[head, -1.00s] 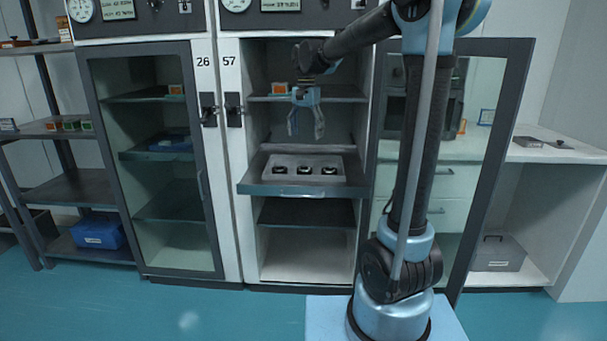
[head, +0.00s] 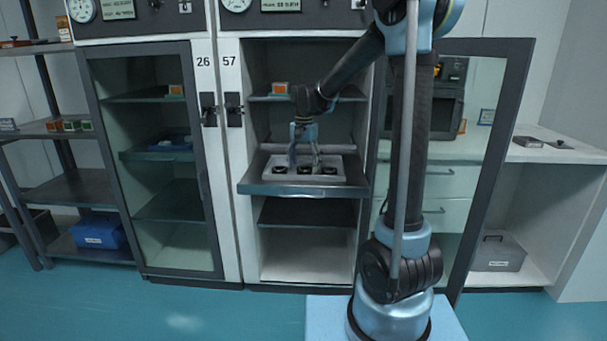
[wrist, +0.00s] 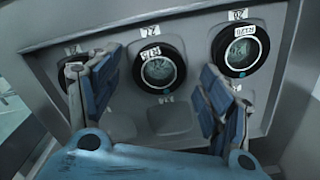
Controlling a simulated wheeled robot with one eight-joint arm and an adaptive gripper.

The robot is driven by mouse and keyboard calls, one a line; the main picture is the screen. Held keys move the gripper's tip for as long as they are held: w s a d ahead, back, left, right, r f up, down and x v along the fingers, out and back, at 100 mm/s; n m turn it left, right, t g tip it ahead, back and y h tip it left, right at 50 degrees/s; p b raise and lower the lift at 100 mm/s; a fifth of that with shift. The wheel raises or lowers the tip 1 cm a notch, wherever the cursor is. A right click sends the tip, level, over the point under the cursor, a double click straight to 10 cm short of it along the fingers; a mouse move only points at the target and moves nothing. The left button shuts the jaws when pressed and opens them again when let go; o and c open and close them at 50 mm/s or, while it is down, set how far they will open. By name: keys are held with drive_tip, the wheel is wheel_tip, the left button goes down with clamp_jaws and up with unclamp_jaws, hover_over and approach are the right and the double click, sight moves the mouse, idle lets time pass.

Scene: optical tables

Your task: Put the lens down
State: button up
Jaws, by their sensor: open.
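Three black-rimmed round lenses sit in a row in a light grey tray (head: 265,173) on the pulled-out shelf of the open cabinet 57. In the wrist view the middle lens (wrist: 159,68) lies between and beyond the fingers, the right lens (wrist: 243,50) is clear of them, and the left lens (wrist: 70,75) is partly hidden by the left finger. My gripper (head: 304,161) is open and empty just above the tray, pointing down; its two fingers also show spread in the wrist view (wrist: 155,95). Whether a fingertip touches the tray, I cannot tell.
The grey pull-out shelf (head: 300,190) carries the tray. A shelf above it holds a small orange box (head: 280,88). The glass door of cabinet 26 (head: 160,215) is shut on the left; the door of 57 (head: 490,150) stands open at right, behind my arm.

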drive_tip(key=shift+f, duration=0.55)
drive_tip(key=c, duration=1.2)
drive_tip(key=shift+c, duration=0.2)
